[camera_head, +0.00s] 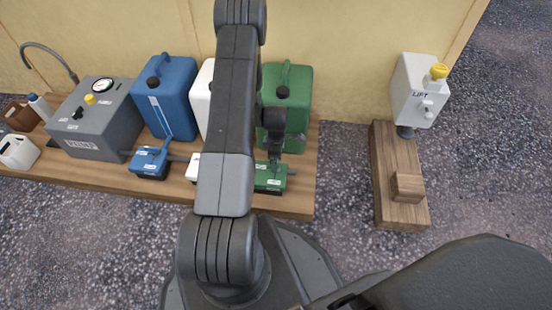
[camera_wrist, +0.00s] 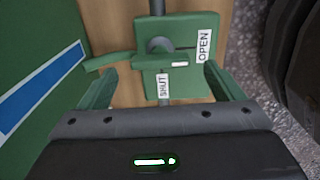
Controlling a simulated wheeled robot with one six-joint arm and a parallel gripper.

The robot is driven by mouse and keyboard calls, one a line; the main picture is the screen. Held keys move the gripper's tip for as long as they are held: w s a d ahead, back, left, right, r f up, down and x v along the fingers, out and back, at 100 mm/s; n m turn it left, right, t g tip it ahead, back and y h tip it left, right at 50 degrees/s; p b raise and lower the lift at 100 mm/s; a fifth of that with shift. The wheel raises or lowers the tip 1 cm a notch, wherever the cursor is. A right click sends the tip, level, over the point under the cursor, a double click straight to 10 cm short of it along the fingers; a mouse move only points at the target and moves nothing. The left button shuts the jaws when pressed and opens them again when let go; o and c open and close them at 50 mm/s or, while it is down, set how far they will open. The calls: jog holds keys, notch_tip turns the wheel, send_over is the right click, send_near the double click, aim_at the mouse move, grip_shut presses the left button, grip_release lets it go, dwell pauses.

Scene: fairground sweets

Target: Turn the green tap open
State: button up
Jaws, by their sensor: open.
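The green tap (camera_wrist: 148,85) is a green block on a dark pipe in the wrist view. A white SHUT label (camera_wrist: 164,88) is on its lower part and a white OPEN label (camera_wrist: 205,45) on its right. Its green lever (camera_wrist: 108,61) reaches left from a grey hub. In the head view the tap (camera_head: 270,182) sits at the right end of the wooden board, in front of the green canister (camera_head: 297,85). My gripper (camera_wrist: 162,80) is open, its green fingers spread at either side of the tap's lower part. I cannot tell whether they touch it.
A blue tap (camera_head: 150,163) and blue canister (camera_head: 177,90) stand left; my arm partly hides a white canister (camera_head: 203,85). A grey pump box (camera_head: 95,120) is farther left. A LIFT switch box (camera_head: 412,85) stands right beyond a gravel gap.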

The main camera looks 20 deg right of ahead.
notch_tip(320, 180, up, 11)
jog(key=p, duration=0.3)
jog(key=shift+f, duration=0.15)
notch_tip(320, 180, down, 14)
jog(key=b, duration=0.4)
jog(key=shift+r, duration=0.2)
jog(key=shift+r, duration=0.1)
